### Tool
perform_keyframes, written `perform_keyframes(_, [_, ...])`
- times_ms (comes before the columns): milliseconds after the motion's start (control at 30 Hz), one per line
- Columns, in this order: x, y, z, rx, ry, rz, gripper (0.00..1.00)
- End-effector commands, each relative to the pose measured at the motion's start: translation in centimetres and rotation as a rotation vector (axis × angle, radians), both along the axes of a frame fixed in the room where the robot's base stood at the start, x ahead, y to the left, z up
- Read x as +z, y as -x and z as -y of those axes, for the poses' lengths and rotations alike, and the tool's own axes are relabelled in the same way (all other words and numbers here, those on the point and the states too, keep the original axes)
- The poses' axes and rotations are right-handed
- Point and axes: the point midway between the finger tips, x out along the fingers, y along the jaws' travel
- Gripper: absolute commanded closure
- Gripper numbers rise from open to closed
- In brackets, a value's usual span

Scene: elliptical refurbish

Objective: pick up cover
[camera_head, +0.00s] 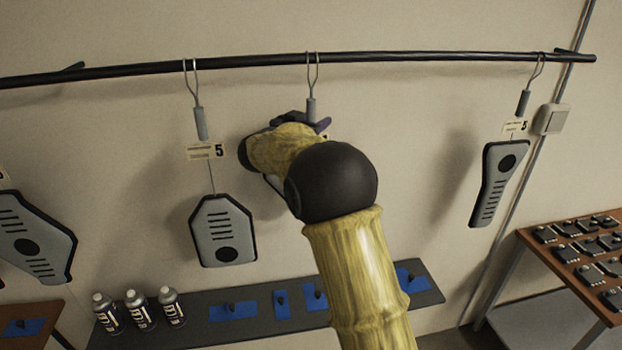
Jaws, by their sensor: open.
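Several grey and black covers hang from hooks on a long black rail. One cover (223,231) hangs left of my arm, below a paper tag marked 5. A narrower cover (498,183) hangs at the right, slightly tilted. Another cover (35,240) is at the far left, cut off by the picture edge. My gripper (322,125) is open, just below the middle hook (312,85). My arm hides most of the gripper and whatever hangs from that hook, so I cannot tell whether it touches anything.
The black rail (420,57) runs along the wall above. A dark shelf (190,313) below holds blue pads and several spray cans (138,310). A brown table (560,232) with several dark parts stands at the right. The wall between my arm and the right cover is clear.

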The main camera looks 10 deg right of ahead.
Motion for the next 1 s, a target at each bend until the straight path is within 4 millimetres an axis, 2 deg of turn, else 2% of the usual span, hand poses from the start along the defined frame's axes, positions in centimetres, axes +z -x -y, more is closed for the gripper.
perform_keyframes(100, [0.05,-0.73,0.76,0.0,0.0,-0.001,0.54])
perform_keyframes(633, [-0.07,-0.76,0.77,0.0,-0.001,-0.001,0.54])
perform_keyframes(667, [-0.07,-0.75,0.76,0.0,-0.001,-0.001,0.58])
perform_keyframes(867, [-0.06,-0.75,0.76,0.0,-0.001,-0.001,0.97])
perform_keyframes(900, [-0.06,-0.75,0.76,0.0,-0.001,-0.001,1.0])
perform_keyframes(1000, [0.02,-0.74,0.77,0.0,0.001,0.001,1.0])
